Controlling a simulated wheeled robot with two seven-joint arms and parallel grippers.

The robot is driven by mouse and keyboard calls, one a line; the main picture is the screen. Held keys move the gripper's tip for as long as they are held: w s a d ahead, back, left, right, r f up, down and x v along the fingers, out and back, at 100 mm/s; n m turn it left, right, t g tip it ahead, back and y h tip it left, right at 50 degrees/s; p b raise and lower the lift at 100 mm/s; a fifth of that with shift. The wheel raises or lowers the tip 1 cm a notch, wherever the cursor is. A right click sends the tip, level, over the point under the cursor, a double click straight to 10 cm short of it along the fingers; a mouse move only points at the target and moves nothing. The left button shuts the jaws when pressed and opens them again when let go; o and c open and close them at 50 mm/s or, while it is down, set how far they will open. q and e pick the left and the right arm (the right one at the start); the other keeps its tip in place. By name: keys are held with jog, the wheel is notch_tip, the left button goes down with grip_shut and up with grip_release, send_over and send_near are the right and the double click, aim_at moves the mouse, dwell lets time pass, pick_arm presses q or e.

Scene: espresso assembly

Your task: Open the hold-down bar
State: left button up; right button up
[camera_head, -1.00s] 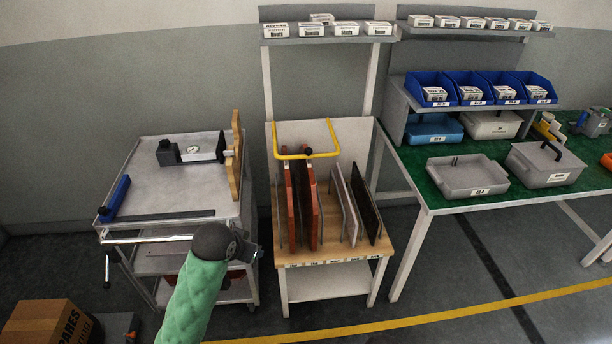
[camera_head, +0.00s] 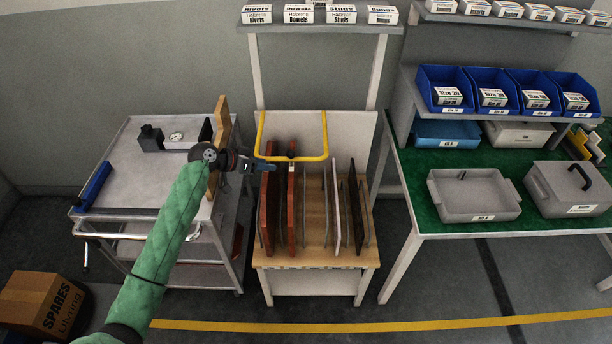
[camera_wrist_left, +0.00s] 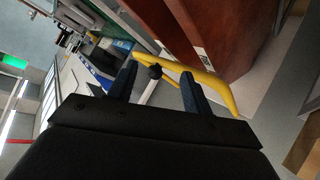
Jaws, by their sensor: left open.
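The hold-down bar is a yellow U-shaped bar (camera_head: 312,158) with a black knob (camera_head: 291,150) at the middle of its crosspiece. My left gripper (camera_head: 272,166) is open and empty, just left of the knob in the head view. Its two dark blue fingers (camera_wrist_left: 158,85) are spread apart in the wrist view. No finger visibly grips the bar. My right gripper is not in view.
Several red, white and dark boards (camera_head: 268,215) stand upright in the wooden rack (camera_head: 318,250). A metal cart (camera_head: 140,185) with a gauge fixture stands left, under my left arm. A green-topped table (camera_head: 415,170) with bins stands right.

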pick_arm(q)
jog(key=shift+w+d+r+t+h, duration=0.1)
jog(key=shift+w+d+t+h, duration=0.35)
jog(key=shift+w, duration=0.4)
jog(key=shift+w+d+r+m+h, duration=0.15)
jog(key=shift+r+m+h, duration=0.2)
jog(key=shift+r, duration=0.3)
jog(key=shift+r+m+t, duration=0.15)
jog(key=shift+m+t, duration=0.1)
jog(key=shift+p+x, duration=2.05)
jog(key=shift+x, duration=1.85)
jog(key=shift+w+m, duration=0.15)
jog(key=shift+m, duration=0.15)
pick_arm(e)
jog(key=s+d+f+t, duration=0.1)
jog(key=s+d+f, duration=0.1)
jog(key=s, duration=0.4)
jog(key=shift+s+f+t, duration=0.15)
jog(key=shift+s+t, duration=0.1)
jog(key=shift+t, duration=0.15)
pick_arm(q)
jog(key=shift+c, duration=0.2)
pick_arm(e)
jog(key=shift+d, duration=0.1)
